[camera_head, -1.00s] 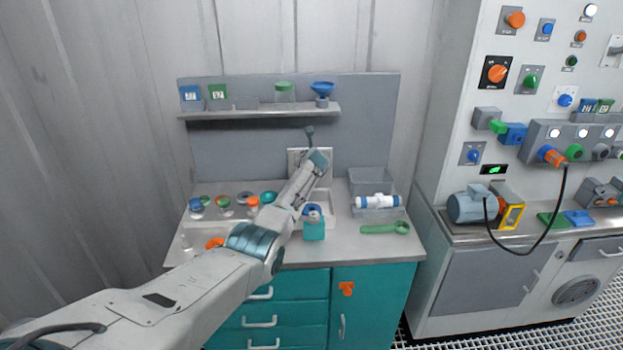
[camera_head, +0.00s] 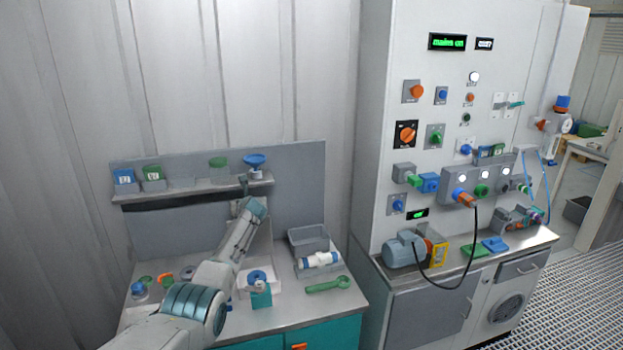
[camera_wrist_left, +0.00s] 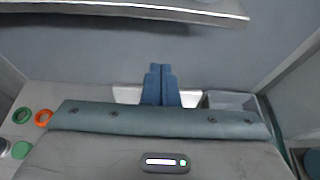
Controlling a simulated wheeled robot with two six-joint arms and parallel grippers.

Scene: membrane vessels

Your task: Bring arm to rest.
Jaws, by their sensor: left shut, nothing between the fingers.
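My left arm comes in from the lower left in the head view and reaches up over the teal bench. My right gripper is not in either view.
A shelf (camera_head: 190,194) with small containers and a blue funnel (camera_head: 255,160) is close to the gripper. A grey bin (camera_head: 309,239), white-blue cylinder (camera_head: 320,260) and green spoon (camera_head: 328,285) lie to the right. A control cabinet (camera_head: 375,150) stands further right.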

